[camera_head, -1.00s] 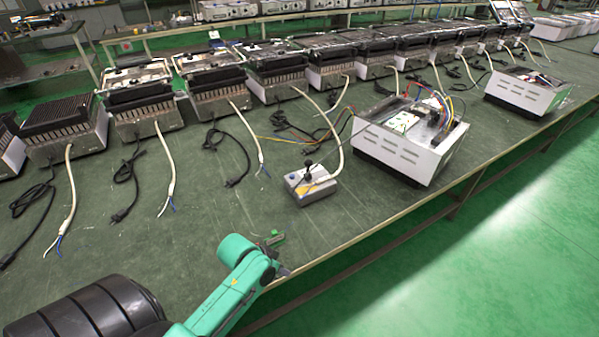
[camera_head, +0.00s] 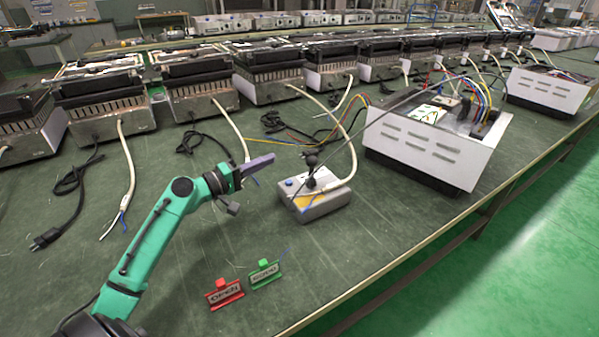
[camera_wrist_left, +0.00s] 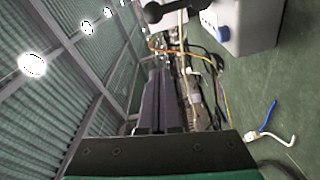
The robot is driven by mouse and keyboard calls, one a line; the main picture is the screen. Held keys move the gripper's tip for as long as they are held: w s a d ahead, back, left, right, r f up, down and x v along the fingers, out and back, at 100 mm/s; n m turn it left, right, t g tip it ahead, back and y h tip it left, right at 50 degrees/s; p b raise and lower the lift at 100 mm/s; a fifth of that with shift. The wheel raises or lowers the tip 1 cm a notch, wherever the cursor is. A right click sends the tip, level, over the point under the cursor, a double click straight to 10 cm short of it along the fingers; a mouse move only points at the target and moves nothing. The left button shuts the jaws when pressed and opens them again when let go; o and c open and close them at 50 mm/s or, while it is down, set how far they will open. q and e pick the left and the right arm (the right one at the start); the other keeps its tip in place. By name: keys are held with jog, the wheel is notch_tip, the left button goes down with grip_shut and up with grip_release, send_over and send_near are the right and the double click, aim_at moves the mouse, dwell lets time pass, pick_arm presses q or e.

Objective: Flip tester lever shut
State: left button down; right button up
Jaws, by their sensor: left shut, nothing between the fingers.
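The tester is a small grey box (camera_head: 325,206) on the green bench, with a blue button and a yellow patch on top. Its black-knobbed lever (camera_head: 311,161) stands roughly upright in the head view. The tester also shows at the top right of the left wrist view (camera_wrist_left: 247,22), with the lever knob (camera_wrist_left: 154,12) at the top centre. My left gripper (camera_head: 268,160) is shut and empty, its dark fingers held above the bench just left of the lever, apart from it. The fingers also show in the left wrist view (camera_wrist_left: 160,85). My right gripper is out of view.
A white open-topped heater unit (camera_head: 430,150) with coloured wires stands right of the tester. A red OPEN tag (camera_head: 225,293) and a green tag (camera_head: 266,273) lie near the front edge. Several heaters with loose cables line the back.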

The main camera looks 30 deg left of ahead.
aim_at(312, 169)
pick_arm(q)
jog(key=w+d+p, duration=0.1)
jog(key=w+d, duration=0.2)
jog(key=w+d+p, duration=0.1)
jog(key=w+d, duration=0.2)
jog(key=w, duration=0.1)
jog(key=shift+d+p, duration=0.2)
jog(key=shift+p, duration=0.15)
jog(key=shift+s+d+f, duration=0.15)
jog(key=shift+s+d, duration=0.1)
jog(key=shift+d, duration=0.05)
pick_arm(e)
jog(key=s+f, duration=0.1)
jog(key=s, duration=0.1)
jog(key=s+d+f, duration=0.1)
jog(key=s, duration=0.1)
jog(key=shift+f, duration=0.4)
pick_arm(q)
jog(key=shift+d, duration=0.1)
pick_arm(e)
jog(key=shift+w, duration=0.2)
